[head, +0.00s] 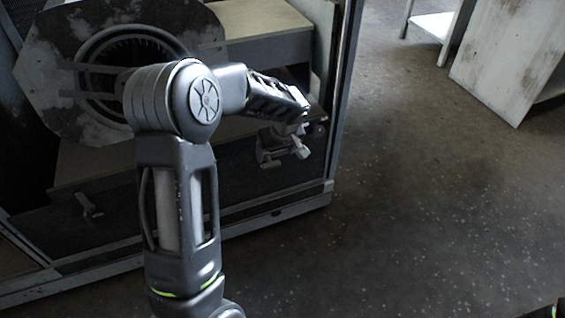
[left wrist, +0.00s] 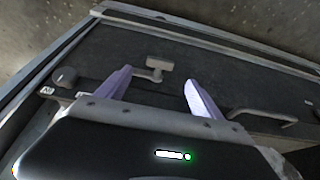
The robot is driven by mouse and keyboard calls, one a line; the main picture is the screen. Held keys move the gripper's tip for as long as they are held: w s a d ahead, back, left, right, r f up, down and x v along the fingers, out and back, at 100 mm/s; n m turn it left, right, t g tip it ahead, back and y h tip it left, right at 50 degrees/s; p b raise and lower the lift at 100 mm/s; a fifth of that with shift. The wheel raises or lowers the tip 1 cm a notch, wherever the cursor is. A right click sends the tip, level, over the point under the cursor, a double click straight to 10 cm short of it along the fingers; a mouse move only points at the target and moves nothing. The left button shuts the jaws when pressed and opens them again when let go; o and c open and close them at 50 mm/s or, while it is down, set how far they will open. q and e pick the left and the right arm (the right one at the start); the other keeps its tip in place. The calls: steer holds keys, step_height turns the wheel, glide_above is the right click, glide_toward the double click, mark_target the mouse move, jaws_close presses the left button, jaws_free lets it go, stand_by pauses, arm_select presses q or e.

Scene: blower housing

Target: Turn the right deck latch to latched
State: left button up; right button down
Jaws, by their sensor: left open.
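The front panel of the blower housing (head: 250,185) carries a grey T-shaped latch handle (left wrist: 159,66), likely the right deck latch, in the left wrist view. My left gripper (head: 284,150) is at the right end of the panel in the head view. In the left wrist view its two pale fingers (left wrist: 160,90) are spread apart. The latch shows between and beyond the fingertips, and no contact is visible. In the head view my gripper mostly covers this area, so the latch's setting cannot be told there. My right gripper is out of view.
Another handle (head: 89,205) is on the panel's left part. A bar handle (left wrist: 262,115) and a dark round knob (left wrist: 65,77) flank the latch in the left wrist view. The fan opening (head: 130,60) is above. Open floor (head: 430,190) lies to the right.

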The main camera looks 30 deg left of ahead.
mark_target(272, 165)
arm_select(q)
steer(key=shift+f, duration=0.1)
steer(key=b+x, duration=0.2)
steer(key=x, duration=0.5)
steer(key=shift+w+f, duration=0.1)
steer(key=shift+f, duration=0.3)
steer(key=shift+c, duration=0.4)
jaws_close()
